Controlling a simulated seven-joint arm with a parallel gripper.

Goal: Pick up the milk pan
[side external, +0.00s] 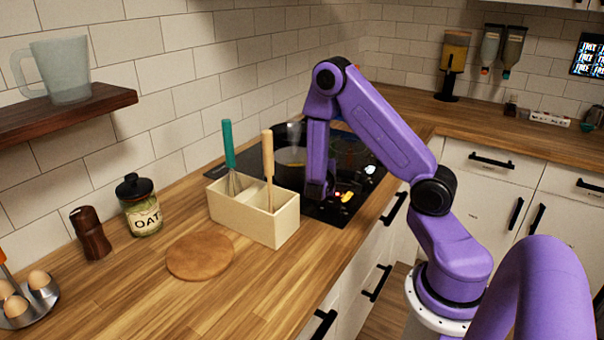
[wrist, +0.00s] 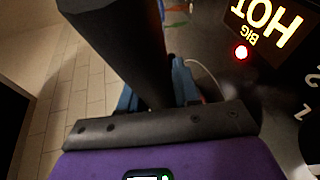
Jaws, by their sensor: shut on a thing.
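In the wrist view, a thick dark bar (wrist: 120,45) runs down between the blue fingers of my gripper (wrist: 157,95). My gripper is shut on this bar, which looks like a handle. I cannot tell from the views how it joins the pan.
The lit hob (side external: 352,160) shows "BIG HOT" (wrist: 265,22) and a red light. A cream utensil box (side external: 280,228) with a whisk stands close on the left. A round wooden board (side external: 200,255) and an oat jar (side external: 139,207) lie further left. The right counter has free room.

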